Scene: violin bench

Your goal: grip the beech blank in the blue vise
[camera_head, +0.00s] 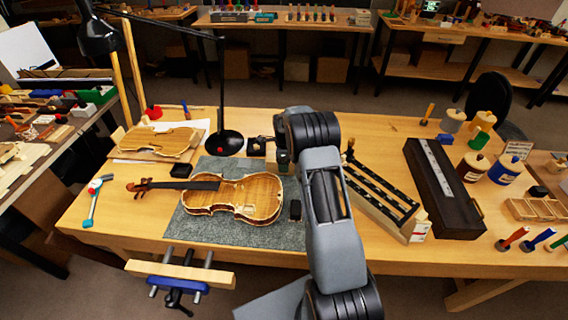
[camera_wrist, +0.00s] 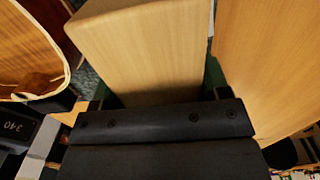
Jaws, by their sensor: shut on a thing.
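The beech blank (camera_wrist: 150,50), a pale wood block, fills the middle of the wrist view. My gripper (camera_wrist: 160,92) is shut on it, with a dark finger at each side. In the head view my arm hides the gripper and blank, around the back middle of the bench. The blue vise (camera_head: 178,284) is on the bench's front edge at the left. Its pale wood jaw (camera_head: 150,269) stands apart from the bench, with bare rods showing in an empty gap.
The violin (camera_head: 262,192) lies on a grey mat (camera_head: 188,228) behind the vise; its edge (camera_wrist: 28,55) also shows in the wrist view. A black lamp (camera_head: 223,142) stands behind it. A slotted rack (camera_head: 375,195) and long dark case (camera_head: 440,185) lie right of my arm.

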